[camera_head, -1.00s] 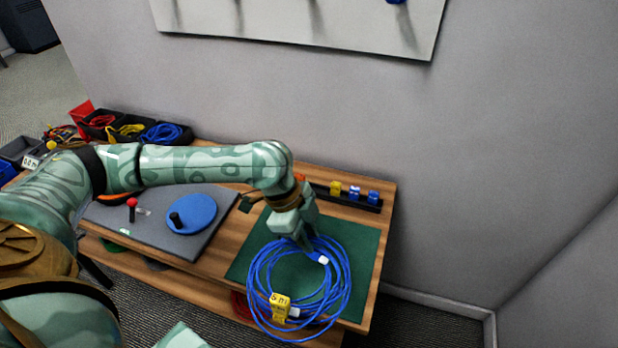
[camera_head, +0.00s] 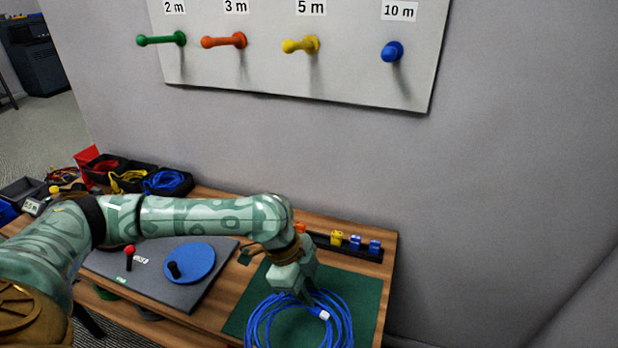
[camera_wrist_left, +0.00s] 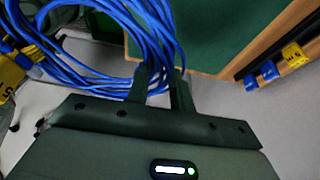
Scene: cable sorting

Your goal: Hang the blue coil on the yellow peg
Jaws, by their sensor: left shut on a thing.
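The blue coil (camera_head: 337,306) is a loose ring of blue cable at the lower edge of the head view, over the green mat. My left gripper (camera_head: 308,297) is shut on the coil's far side. In the left wrist view the fingers (camera_wrist_left: 160,84) close on several strands of the coil (camera_wrist_left: 150,28). A yellow tag (camera_wrist_left: 8,75) hangs on the coil at the left of that view. The yellow peg (camera_head: 301,45) sticks out of the white wall board under the "5 m" label, well above the gripper, and is empty. My right gripper is not in view.
Green (camera_head: 161,40), orange (camera_head: 224,41) and blue (camera_head: 392,51) pegs share the board. On the table are a green mat (camera_head: 368,290), a blue disc (camera_head: 190,263) on a grey plate, a dark rail of tags (camera_head: 368,254), and bins of cable (camera_head: 166,181) at the back left.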

